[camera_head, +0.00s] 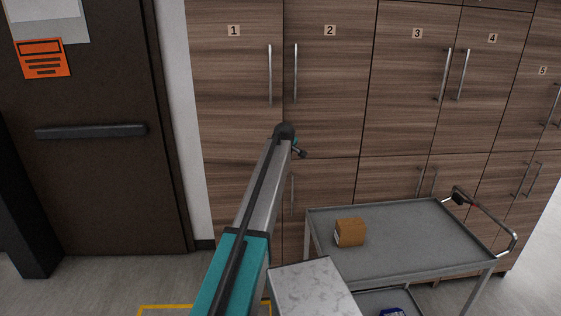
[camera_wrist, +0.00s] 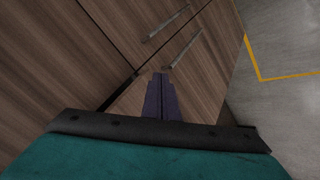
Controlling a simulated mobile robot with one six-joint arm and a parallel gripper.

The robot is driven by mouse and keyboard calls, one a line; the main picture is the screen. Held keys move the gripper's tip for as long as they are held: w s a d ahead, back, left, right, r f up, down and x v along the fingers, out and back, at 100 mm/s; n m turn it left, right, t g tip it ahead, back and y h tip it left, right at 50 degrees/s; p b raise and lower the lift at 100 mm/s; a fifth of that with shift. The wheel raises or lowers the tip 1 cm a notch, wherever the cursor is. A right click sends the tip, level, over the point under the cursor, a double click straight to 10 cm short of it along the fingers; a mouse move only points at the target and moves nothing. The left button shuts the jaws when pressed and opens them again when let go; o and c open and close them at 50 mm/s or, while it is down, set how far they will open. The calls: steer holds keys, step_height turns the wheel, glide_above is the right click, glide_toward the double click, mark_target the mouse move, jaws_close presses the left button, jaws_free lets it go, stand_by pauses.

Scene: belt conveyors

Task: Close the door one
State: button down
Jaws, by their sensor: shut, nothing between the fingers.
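Door one (camera_head: 232,90) is the wood-grain cabinet door with the label 1 at the upper left of the cabinet. Its upright metal handle (camera_head: 269,75) is near its right edge. The door looks about flush with door two (camera_head: 330,90), with a thin dark seam between them. My arm reaches up to the cabinet front below the handles, and its end hides part of the doors there. In the wrist view my gripper (camera_wrist: 160,78) has its dark fingers together and empty, pointing at wood panels with two metal handles. I cannot tell whether the fingertips touch the wood.
A grey cart (camera_head: 400,245) with a small brown box (camera_head: 350,232) on it stands in front of the cabinet at the right. A dark door with a push bar (camera_head: 90,131) is at the left. Open floor with a yellow line (camera_head: 175,308) lies at the lower left.

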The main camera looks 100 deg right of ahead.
steer(key=s+a+r+b, duration=0.2)
steer(key=a+r+b, duration=0.2)
steer(key=a+r, duration=0.2)
steer(key=shift+s+a+r, duration=0.15)
steer(key=shift+s+r, duration=0.1)
steer(key=shift+r, duration=0.75)
